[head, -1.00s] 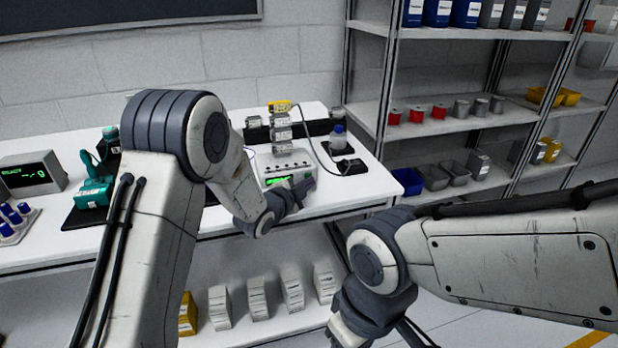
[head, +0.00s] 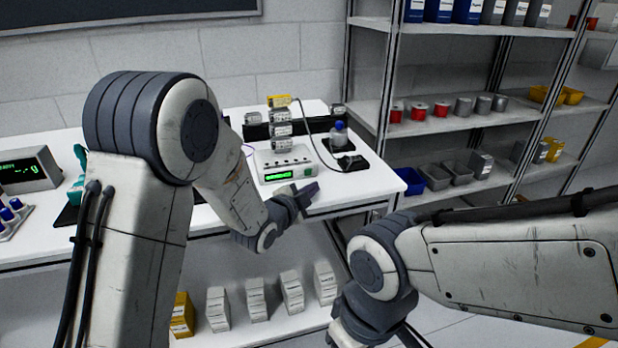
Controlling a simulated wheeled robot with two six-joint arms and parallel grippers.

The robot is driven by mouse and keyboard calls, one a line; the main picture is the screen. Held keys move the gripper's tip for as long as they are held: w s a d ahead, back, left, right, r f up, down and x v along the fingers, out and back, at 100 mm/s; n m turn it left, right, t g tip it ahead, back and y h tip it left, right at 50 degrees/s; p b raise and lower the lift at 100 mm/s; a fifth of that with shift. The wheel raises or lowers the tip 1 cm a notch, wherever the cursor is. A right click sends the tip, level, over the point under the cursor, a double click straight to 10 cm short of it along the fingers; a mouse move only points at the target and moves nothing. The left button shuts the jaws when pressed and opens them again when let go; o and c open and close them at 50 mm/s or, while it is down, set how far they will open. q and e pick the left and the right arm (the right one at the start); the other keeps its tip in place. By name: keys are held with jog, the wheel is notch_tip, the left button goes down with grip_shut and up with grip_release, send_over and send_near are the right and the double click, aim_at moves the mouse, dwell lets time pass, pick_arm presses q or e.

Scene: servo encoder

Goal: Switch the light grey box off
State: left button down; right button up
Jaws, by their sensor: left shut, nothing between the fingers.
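The light grey box (head: 285,156) stands on the white bench near its front edge. Its front has a lit green display (head: 278,176) and a small green spot, perhaps a button or switch, at the right (head: 308,172). A stack of small modules (head: 281,130) rises behind it, with a yellow piece on top. My left gripper (head: 310,190) is shut and empty, just in front of and below the box's right front corner, and looks apart from it. My right arm comes in at the right; its gripper is out of frame.
A blue-capped bottle (head: 338,135) and a black cabled block (head: 352,163) stand right of the box. A display unit (head: 28,170) is at the far left. White cartons (head: 256,299) stand on the lower shelf. A storage rack (head: 470,120) is at right.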

jog(key=shift+f, duration=0.15)
grip_shut()
dwell(1.8)
